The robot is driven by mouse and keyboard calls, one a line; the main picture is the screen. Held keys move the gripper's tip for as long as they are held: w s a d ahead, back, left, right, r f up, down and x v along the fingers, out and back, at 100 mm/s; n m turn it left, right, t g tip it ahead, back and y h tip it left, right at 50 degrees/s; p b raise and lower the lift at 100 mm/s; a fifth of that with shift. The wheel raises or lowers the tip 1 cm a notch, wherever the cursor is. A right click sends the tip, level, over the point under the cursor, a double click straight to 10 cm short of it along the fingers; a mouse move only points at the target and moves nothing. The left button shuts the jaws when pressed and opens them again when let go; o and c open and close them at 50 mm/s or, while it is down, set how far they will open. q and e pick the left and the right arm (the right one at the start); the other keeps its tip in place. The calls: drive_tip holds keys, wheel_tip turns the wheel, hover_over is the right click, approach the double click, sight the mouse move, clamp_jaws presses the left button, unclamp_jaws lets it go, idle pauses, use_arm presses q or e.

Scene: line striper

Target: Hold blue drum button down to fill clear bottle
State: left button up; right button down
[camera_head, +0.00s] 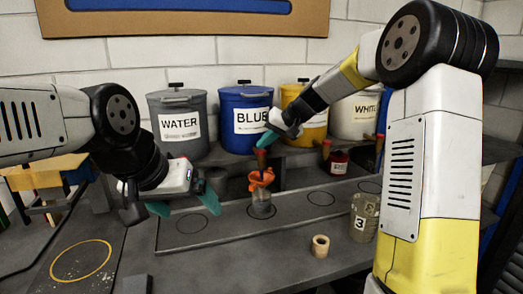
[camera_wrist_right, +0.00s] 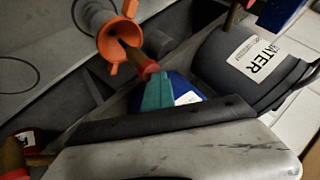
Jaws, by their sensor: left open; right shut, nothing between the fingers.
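The blue drum (camera_head: 245,108) stands on the back shelf, labelled BLUE. Its brass spout (camera_wrist_right: 133,52) has a red button (camera_wrist_right: 148,70) and points into an orange funnel (camera_head: 260,180). The funnel sits in the mouth of the clear bottle (camera_head: 262,209), upright on the grey tray below. My right gripper (camera_head: 270,137) is shut and empty, its teal fingertips (camera_wrist_right: 157,93) at the red button; they appear to touch it, but how far it is pressed I cannot tell. My left gripper (camera_head: 185,205) is open and empty, left of the bottle. Any liquid in the bottle is not clear to see.
A grey WATER drum (camera_head: 180,124), a yellow drum (camera_head: 313,134) and a WHITE drum (camera_head: 357,112) flank the blue one. The tray's left part (camera_head: 190,224) is free.

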sight(264, 151)
idle(0.7)
drive_tip(key=shift+r, duration=0.85)
drive_tip(key=shift+r, duration=2.5)
